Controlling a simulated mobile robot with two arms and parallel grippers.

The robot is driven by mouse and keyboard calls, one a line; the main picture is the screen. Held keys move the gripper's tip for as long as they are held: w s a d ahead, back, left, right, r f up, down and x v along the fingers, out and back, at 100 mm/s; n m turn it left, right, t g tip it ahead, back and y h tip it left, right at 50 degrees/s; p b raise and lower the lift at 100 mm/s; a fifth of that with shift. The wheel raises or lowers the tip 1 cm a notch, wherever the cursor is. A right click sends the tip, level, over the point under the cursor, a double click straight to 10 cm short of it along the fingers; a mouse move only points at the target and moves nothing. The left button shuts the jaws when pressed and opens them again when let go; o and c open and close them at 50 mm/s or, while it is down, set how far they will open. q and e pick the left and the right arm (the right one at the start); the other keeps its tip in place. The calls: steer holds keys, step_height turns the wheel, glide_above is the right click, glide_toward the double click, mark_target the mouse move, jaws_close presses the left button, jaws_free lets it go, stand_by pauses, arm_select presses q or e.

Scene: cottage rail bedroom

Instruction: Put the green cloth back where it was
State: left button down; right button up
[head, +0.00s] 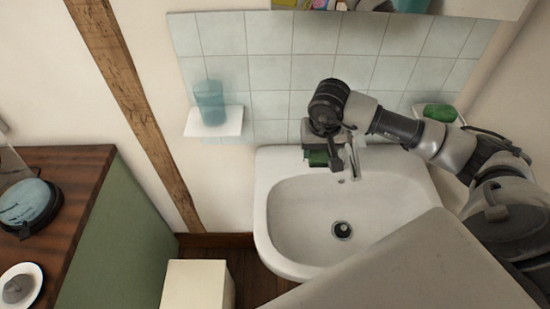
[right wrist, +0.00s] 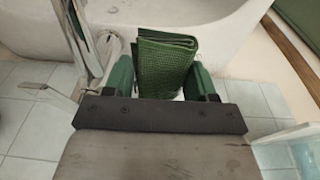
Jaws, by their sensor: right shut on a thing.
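The green cloth (right wrist: 163,68) is a folded, textured piece, upright between the two green fingers of my right gripper (right wrist: 163,85) in the right wrist view. My right gripper (head: 318,156) is shut on it. In the head view the gripper is at the back rim of the white sink (head: 262,215), just left of the tap (head: 351,160). A green patch shows under the gripper there; I cannot tell cloth from finger. In the wrist view the cloth is beside the sink edge; I cannot tell whether they touch. My left gripper is not in view.
A small white shelf (head: 214,128) with a blue cup (head: 209,102) is on the tiled wall at left. A green object (head: 439,112) lies on a ledge at right, behind my arm. A shelf with items (head: 460,8) hangs above. The sink basin is empty.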

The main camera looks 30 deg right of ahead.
steer(key=b, duration=0.5)
glide_above(278, 163)
steer(key=f, duration=0.7)
steer(key=shift+s+a, duration=0.1)
steer(key=shift+s, duration=0.1)
step_height(278, 163, down, 4)
steer(key=shift+s+r+b, duration=0.1)
steer(key=shift+r+b, duration=0.05)
steer(key=shift+b, duration=1)
steer(key=shift+f, duration=0.2)
steer(key=shift+r, duration=0.1)
steer(key=o, duration=0.8)
